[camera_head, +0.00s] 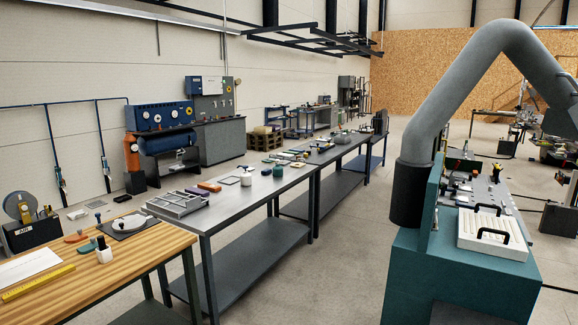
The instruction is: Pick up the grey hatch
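A grey rectangular frame with compartments (178,203) sits on the near end of the metal bench. Neither of my grippers shows in this view.
The wooden table (45,262) also holds a white bottle (103,250), a yellow ruler (38,283) and a paper sheet. The metal bench (235,207) runs toward the back. A teal cabinet (455,265) with a thick grey duct stands at right. Open floor (340,250) lies between.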

